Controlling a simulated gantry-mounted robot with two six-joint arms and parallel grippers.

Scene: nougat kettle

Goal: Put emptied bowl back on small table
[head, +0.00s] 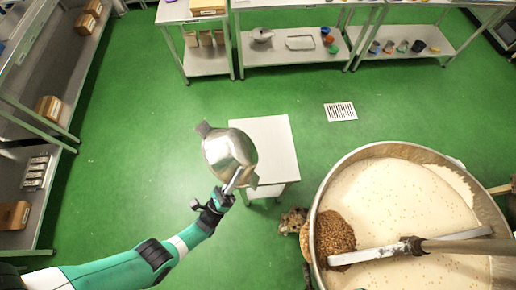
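A shiny metal bowl (226,152) with small tabs on its rim is held in the air by my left gripper (234,182). The gripper appears shut on the bowl's near edge. The bowl is tilted, and its inside cannot be made out clearly. The small white table (272,140) stands just right of the bowl, and the bowl overlaps its left edge in the head view. Whether they touch cannot be told, though the bowl looks higher. The bare part of the tabletop is clear. My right gripper is not in view.
A large kettle (345,165) of pale mass stands at right, with a heap of brown nuts (333,234) and a mixing arm (460,246). A brown speckled thing (293,221) is beside its wall. Shelves (48,130) line the left; benches (290,62) stand behind. Green floor is open between.

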